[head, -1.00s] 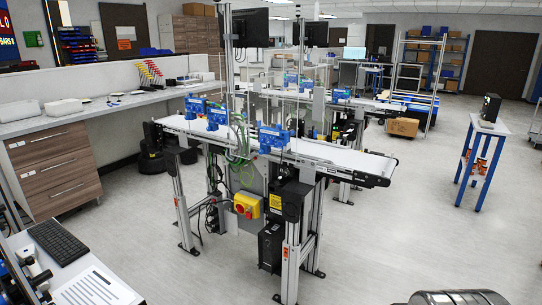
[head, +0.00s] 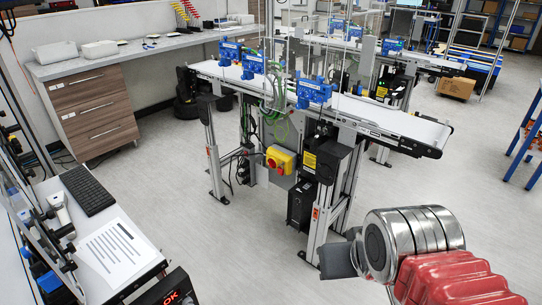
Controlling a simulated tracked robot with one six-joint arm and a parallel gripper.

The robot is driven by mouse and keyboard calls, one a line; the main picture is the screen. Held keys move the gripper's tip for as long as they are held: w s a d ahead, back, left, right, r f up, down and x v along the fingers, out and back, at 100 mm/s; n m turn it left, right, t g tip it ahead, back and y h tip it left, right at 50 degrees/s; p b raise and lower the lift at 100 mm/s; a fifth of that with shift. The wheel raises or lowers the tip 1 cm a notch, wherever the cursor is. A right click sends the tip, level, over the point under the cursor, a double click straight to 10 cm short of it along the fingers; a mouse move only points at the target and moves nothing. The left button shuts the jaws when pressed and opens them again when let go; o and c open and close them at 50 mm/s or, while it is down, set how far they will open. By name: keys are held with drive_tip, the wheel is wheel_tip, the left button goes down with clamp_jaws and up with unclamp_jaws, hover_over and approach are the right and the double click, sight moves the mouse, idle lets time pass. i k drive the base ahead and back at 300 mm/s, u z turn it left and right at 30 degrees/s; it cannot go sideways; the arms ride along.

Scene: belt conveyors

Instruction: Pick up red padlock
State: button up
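I cannot make out a padlock for certain. A yellow switch box (head: 281,160) with a red part on its front is mounted on the near conveyor's frame; the red part is too small to identify surely. My arm enters at the lower right, with a red ribbed sleeve and a steel ringed joint. A dark grey piece at its left end seems to be my gripper (head: 338,260). It is in front of and below the conveyor, well apart from the yellow box. Its fingers cannot be made out.
The near belt conveyor (head: 425,128) carries several blue units (head: 313,92). A desk at lower left holds a keyboard (head: 86,190) and a printed sheet (head: 110,248). A blue-legged table (head: 522,140) stands at the right edge. Grey floor is open left of the conveyor.

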sight(280, 171)
drive_tip(key=u, duration=0.15)
drive_tip(key=i, duration=1.1)
drive_tip(key=u, duration=0.5)
drive_tip(key=i, duration=0.8)
drive_tip(key=u, duration=0.4)
drive_tip(key=i, duration=0.95)
drive_tip(key=u, duration=0.15)
